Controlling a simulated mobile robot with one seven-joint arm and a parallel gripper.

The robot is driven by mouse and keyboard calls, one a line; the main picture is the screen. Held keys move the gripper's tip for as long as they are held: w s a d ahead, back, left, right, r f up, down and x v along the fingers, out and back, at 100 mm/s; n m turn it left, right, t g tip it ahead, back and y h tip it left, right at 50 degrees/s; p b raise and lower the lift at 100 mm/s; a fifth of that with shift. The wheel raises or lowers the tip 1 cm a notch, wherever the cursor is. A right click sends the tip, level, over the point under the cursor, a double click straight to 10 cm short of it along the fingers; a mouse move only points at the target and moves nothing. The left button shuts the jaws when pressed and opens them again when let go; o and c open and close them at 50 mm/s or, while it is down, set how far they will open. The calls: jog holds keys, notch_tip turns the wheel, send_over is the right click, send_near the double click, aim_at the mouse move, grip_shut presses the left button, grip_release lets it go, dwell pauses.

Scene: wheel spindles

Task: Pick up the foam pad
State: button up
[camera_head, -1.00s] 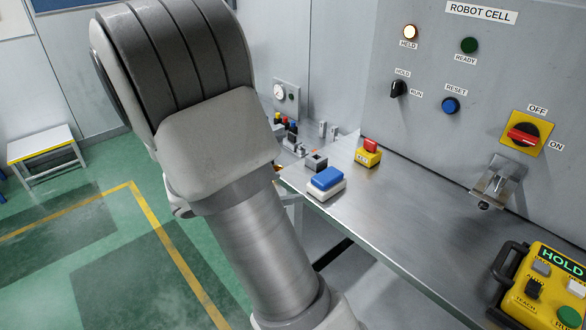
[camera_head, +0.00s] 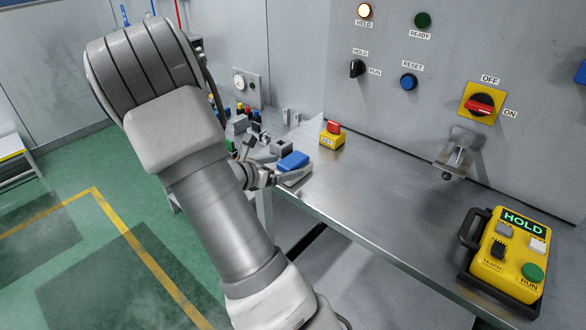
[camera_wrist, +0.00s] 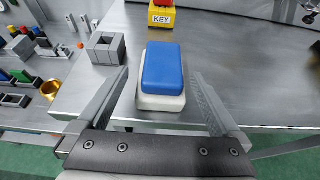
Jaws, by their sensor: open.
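The foam pad appears to be the blue, rounded block (camera_wrist: 165,68) lying flat on a pale block (camera_wrist: 160,103) near the bench's front edge. The blue pad (camera_head: 293,160) also shows in the head view, partly behind a finger. My gripper (camera_wrist: 158,82) is open and empty. In the wrist view its two grey fingers reach forward, one left and one right of the pad and pale block, with gaps between. In the head view my gripper (camera_head: 271,161) is at the bench's near left end, beside the pad. Its height above the bench is hard to tell.
A grey square holder (camera_wrist: 106,48) stands close left of the pad. A yellow KEY block with a red top (camera_head: 332,134) is behind it. Several small parts crowd the left. A yellow pendant (camera_head: 508,252) lies right; the middle bench (camera_head: 380,195) is clear.

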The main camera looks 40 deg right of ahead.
aim_at(293, 165)
jog(key=x, duration=0.4)
jog(key=shift+s+d+f, duration=0.15)
jog(key=shift+d, duration=0.05)
jog(key=shift+c, duration=0.3)
jog(key=c, duration=1.1)
